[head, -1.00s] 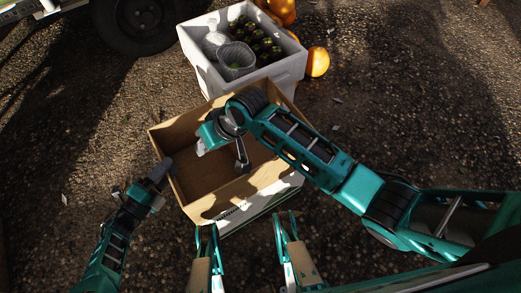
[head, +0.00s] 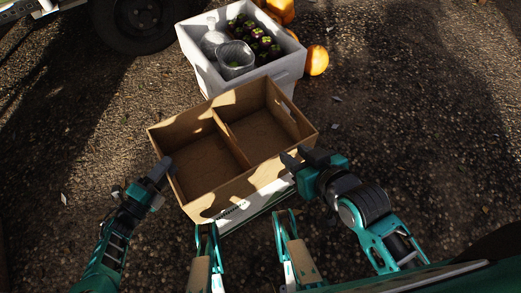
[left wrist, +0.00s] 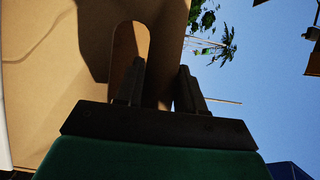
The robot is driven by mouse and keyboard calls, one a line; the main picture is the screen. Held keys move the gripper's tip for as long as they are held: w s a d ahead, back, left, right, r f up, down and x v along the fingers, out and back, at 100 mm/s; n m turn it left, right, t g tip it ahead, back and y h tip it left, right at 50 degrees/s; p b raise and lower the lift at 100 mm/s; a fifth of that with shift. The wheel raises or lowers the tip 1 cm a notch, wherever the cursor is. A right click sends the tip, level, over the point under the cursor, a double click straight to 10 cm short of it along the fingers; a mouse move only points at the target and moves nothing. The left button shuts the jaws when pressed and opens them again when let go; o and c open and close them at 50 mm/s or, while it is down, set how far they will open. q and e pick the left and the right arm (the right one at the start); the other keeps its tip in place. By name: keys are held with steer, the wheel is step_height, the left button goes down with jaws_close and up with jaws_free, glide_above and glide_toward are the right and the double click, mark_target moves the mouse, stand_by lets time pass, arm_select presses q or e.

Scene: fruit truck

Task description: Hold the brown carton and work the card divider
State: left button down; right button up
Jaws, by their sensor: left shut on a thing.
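The brown carton (head: 215,207) is open-topped and stands in the middle of the head view, with its near side in sunlight. The card divider (head: 232,140) stands upright inside it, running from the far wall to the near wall and splitting it into two empty compartments. My left gripper (head: 164,170) is shut on the carton's left end wall. In the left wrist view its fingers (left wrist: 160,88) sit on either side of that wall (left wrist: 50,75), by the hand hole. My right gripper (head: 294,156) is at the carton's near right corner, off the divider, its fingertips apart and empty.
A white crate (head: 275,77) stands just behind the carton, holding dark fruit (head: 262,40) and clear tubs (head: 236,58). A vehicle wheel (head: 138,22) is at the back left.

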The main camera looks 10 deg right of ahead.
arm_select(q)
steer(key=c, duration=0.6)
jaws_free()
